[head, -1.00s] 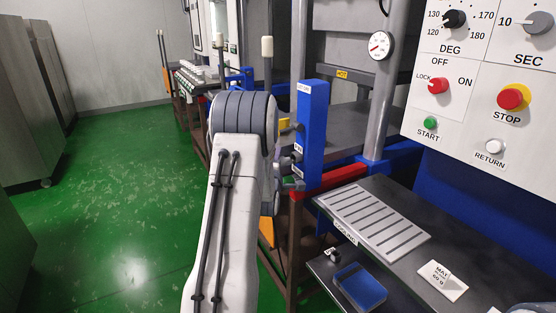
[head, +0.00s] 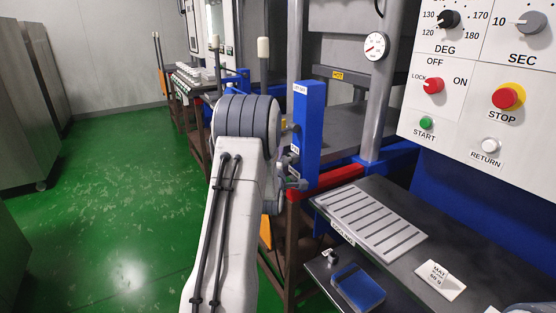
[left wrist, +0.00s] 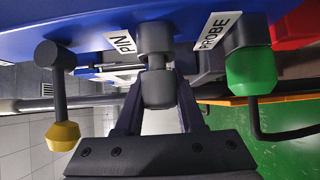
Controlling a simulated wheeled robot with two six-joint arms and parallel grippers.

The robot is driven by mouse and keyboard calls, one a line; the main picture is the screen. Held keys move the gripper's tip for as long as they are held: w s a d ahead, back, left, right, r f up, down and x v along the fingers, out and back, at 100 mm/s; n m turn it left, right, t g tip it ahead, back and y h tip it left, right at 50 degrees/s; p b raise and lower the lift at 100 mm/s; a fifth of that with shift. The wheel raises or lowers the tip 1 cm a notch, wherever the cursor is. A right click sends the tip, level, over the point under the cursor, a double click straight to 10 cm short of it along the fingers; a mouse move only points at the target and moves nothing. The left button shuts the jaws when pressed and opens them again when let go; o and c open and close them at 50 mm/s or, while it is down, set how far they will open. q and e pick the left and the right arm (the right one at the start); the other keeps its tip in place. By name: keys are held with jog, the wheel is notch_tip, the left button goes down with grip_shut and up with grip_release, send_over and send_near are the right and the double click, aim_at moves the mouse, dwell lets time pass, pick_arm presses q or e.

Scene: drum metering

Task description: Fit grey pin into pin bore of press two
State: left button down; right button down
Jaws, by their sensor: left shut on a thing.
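The grey pin (left wrist: 158,88) is between the fingers of my left gripper (left wrist: 160,104), which is shut on its dark knob. In the left wrist view, the pin lines up with a grey collar (left wrist: 154,40) on the blue post, beside the PIN label (left wrist: 122,42). I cannot tell how deep the pin sits, because the knob and collar hide the bore. In the head view, the blue post (head: 308,135) of the press stands upright, and my left gripper (head: 288,182) is at its left side, mostly hidden behind my own arm. My right gripper is not in view.
A green-tipped probe handle (left wrist: 251,70) sits close to the right of the pin, by the PROBE label (left wrist: 217,31). A yellow-tipped handle (left wrist: 62,134) hangs at the left. Green floor is clear at left.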

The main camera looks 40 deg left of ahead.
pick_arm(q)
jog(key=shift+w+d, duration=0.25)
jog(key=shift+w, duration=0.35)
jog(key=shift+c, duration=2.2)
grip_release()
jog(key=b+v, duration=0.1)
jog(key=v, duration=0.9)
jog(key=shift+s+d, duration=0.15)
jog(key=shift+s, duration=0.05)
